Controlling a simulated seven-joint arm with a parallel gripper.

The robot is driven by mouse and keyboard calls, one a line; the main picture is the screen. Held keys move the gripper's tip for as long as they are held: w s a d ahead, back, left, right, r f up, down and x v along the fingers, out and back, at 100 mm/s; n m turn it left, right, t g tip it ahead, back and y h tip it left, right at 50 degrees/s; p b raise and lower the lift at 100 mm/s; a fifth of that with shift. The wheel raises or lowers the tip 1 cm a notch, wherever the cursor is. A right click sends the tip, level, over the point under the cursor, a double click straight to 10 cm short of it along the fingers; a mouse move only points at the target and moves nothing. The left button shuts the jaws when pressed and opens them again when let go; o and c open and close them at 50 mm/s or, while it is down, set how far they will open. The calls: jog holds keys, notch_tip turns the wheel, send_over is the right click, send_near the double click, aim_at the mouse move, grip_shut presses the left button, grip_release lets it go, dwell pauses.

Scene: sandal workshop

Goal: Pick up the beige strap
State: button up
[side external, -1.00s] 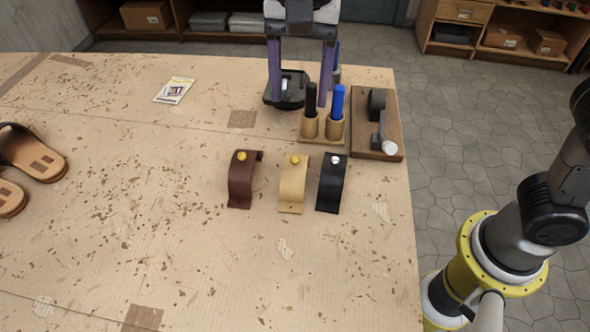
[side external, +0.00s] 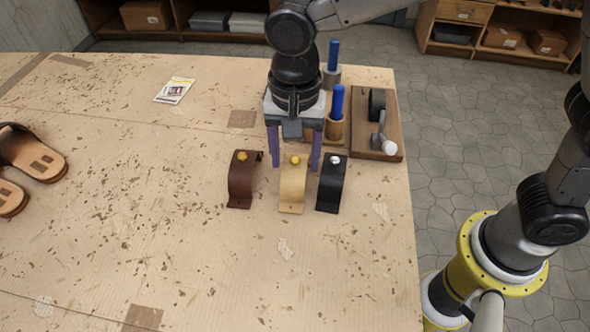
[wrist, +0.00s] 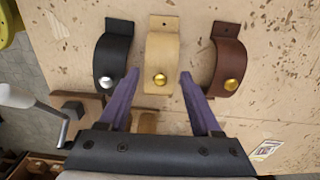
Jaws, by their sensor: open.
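The beige strap (side external: 292,190) is an arched band with a gold button on top, standing on the table between two other straps. It also shows in the wrist view (wrist: 161,52), where its button end points toward my gripper. My gripper (side external: 295,166) is open, with its two purple fingers on either side of the button end of the beige strap in the side view. In the wrist view the fingertips (wrist: 159,76) flank the button, apart from the strap. Whether the fingertips are level with it or above it is hard to tell.
A brown strap (side external: 242,182) stands left of the beige one and a black strap (side external: 331,186) close on its right. Behind are blue-handled tools (side external: 338,102) in holders and a wooden board (side external: 391,151) with a metal fixture. Sandals (side external: 40,160) lie far left. The front table area is clear.

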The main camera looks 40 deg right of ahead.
jog(key=shift+f, duration=1.15)
grip_shut()
jog(key=shift+r, duration=0.1)
